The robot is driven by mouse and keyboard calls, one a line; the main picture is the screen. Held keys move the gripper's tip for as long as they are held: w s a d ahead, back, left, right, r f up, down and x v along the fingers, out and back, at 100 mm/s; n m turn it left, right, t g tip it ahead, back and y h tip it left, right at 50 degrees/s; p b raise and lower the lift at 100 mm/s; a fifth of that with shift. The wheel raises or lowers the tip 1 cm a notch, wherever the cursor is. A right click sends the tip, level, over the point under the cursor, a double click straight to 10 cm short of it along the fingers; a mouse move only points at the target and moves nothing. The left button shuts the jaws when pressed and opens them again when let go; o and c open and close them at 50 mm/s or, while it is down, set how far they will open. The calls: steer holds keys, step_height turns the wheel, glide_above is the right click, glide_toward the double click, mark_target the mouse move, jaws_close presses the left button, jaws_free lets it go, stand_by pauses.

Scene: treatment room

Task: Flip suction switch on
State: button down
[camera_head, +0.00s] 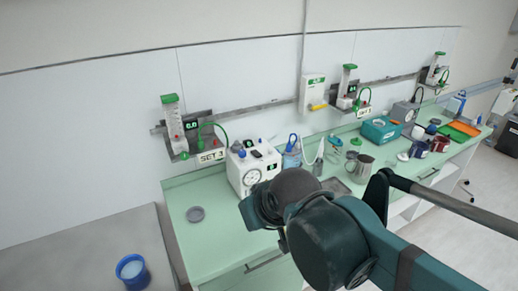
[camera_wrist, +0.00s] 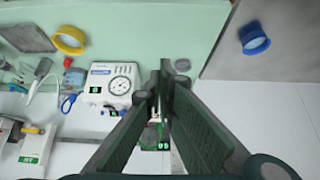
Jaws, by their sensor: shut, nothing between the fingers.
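The white suction unit (camera_head: 252,172) stands on the green counter against the wall, with a round gauge, a small green-lit display and blue knobs. A small dark part on its top (camera_head: 257,154) may be the switch; its position is too small to tell. The unit also shows in the wrist view (camera_wrist: 109,82), left of my gripper. My gripper (camera_wrist: 160,72) is shut and empty, its fingertips beside the unit in that picture and apart from it as far as I can see. In the head view my arm hides the fingers.
A flowmeter on a wall rail (camera_head: 173,125) with a SET 3 label is left of the unit. A grey round lid (camera_head: 196,214) lies on the counter. A blue cup (camera_head: 132,271) stands on a grey surface. Cups, a metal jug (camera_head: 359,168) and trays crowd the counter to the right.

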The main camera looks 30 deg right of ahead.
steer(key=w+d+r+p, duration=0.1)
steer(key=w+d+r, duration=0.3)
steer(key=w, duration=0.3)
steer(key=w+d+r+p, duration=0.2)
steer(key=w+d+r, duration=0.15)
steer(key=w, duration=0.45)
steer(key=w+d+p, duration=0.2)
steer(key=w+d, duration=1.1)
steer(key=shift+r, duration=0.4)
steer(key=shift+w+d+f, duration=0.1)
steer(key=shift+f, duration=0.05)
glide_toward(256, 151)
steer(key=shift+w+r, duration=0.25)
steer(key=shift+w, duration=1.05)
steer(key=shift+s+f, duration=0.15)
steer(key=shift+f, duration=0.85)
steer(key=shift+s+f, duration=0.15)
steer(key=shift+f, duration=0.85)
